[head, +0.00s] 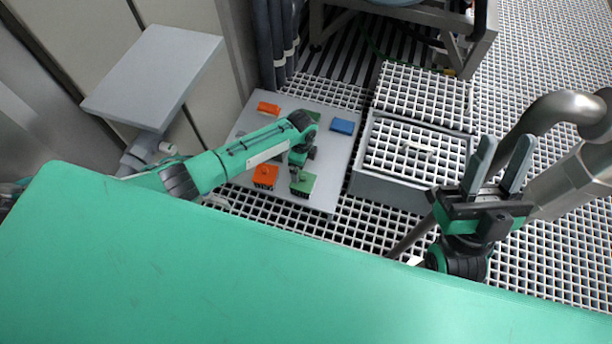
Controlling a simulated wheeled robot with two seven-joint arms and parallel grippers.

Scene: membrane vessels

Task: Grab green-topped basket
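A green-topped basket (303,183) stands near the front right of the light grey platform (335,168).
Orange-topped baskets stand at the front (264,175) and back left (268,108) of the platform, and a blue one (343,127) at the back right. A grey box with a grating top (365,184) stands right of the platform. A pipe (556,104) runs behind my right gripper.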

